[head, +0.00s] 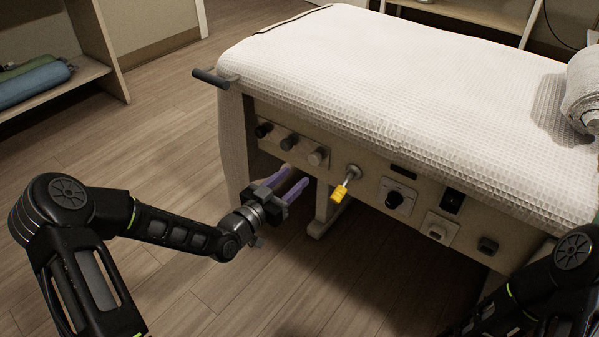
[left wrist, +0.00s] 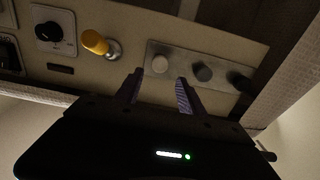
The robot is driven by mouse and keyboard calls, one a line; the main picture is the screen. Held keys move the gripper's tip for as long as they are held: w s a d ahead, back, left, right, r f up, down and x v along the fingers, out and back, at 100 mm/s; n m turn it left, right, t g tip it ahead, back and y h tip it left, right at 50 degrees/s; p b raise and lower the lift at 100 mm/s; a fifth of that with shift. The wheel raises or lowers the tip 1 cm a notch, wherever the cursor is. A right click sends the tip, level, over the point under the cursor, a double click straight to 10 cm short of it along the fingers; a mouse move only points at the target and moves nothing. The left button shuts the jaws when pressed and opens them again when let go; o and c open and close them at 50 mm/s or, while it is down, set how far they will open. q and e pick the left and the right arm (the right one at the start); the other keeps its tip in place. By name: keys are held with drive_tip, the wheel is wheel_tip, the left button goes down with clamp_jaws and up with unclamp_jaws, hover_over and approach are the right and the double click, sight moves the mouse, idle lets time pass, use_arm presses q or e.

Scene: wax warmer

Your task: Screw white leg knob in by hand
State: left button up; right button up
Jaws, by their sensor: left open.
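The white leg knob (head: 317,156) is the rightmost of three knobs on a plate on the table's side panel. In the left wrist view the white knob (left wrist: 160,63) shows between and just beyond my fingertips. My left gripper (head: 295,178) is open, with two purple fingers pointing at the panel, just below and left of the white knob in the head view. In the left wrist view the open fingers (left wrist: 160,78) hold nothing, and I see no contact with the knob. My right gripper is out of view; only part of that arm shows.
A grey knob (head: 288,142) and a black knob (head: 263,130) sit beside the white one. A black dial (head: 395,198) is further right. The white-covered table (head: 400,80) overhangs the panel.

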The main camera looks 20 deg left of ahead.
sight(313, 161)
use_arm(q)
drive_tip(key=shift+b+x, duration=0.65)
drive_tip(key=shift+x, duration=3.05)
drive_tip(key=shift+w+b, duration=0.15)
drive_tip(key=shift+b, duration=0.15)
drive_tip(key=shift+c, duration=0.5)
